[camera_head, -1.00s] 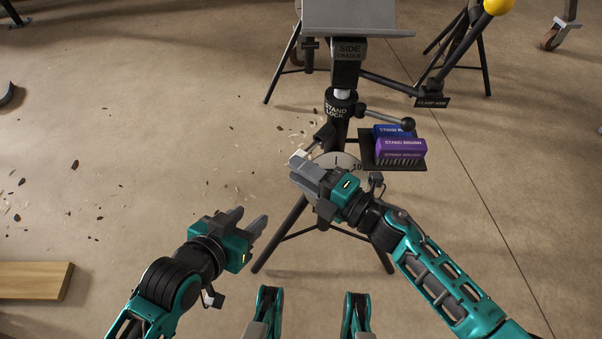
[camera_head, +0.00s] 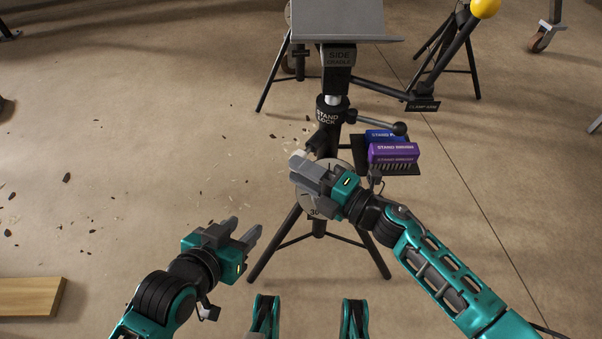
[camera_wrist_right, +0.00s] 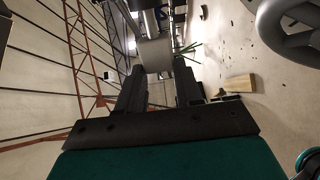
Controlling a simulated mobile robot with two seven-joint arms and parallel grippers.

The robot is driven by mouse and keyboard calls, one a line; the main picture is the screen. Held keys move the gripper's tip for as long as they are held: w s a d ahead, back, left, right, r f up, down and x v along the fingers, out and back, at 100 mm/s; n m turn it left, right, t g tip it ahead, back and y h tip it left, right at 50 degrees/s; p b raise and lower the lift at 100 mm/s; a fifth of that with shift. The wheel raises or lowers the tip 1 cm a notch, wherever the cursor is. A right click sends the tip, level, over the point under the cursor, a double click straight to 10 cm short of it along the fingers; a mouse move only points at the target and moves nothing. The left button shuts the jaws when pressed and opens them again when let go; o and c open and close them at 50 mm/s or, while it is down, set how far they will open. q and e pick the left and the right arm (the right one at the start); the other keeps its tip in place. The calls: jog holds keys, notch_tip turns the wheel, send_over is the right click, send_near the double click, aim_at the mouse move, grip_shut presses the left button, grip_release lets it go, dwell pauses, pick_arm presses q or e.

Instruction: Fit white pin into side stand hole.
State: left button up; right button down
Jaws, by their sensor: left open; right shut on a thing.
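The side stand (camera_head: 329,111) is a black tripod post marked STAND LOCK. A grey cradle marked SIDE CRADLE (camera_head: 339,58) tops it. A short dark angled stub (camera_head: 318,141) juts from the post's left side; I cannot make out a hole in it. My right gripper (camera_head: 302,168) is shut on the white pin (camera_head: 298,155), whose pale end shows at the fingertips just below left of the stub. I cannot tell if they touch. The pin (camera_wrist_right: 155,54) also shows between the fingers in the right wrist view. My left gripper (camera_head: 244,229) is open and empty, lower left.
A round dial (camera_head: 314,207) sits on the stand behind my right gripper. A small black shelf with purple (camera_head: 394,152) and blue brushes is right of the post. A clamp arm with a yellow knob (camera_head: 485,8) is upper right. A wooden board (camera_head: 30,296) lies lower left.

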jog(key=shift+w+d, duration=0.5)
jog(key=shift+w, duration=0.3)
jog(key=c, duration=0.7)
grip_release()
jog(key=shift+o, duration=0.2)
jog(key=v, duration=0.5)
jog(key=shift+p, duration=0.3)
jog(key=shift+d, duration=0.1)
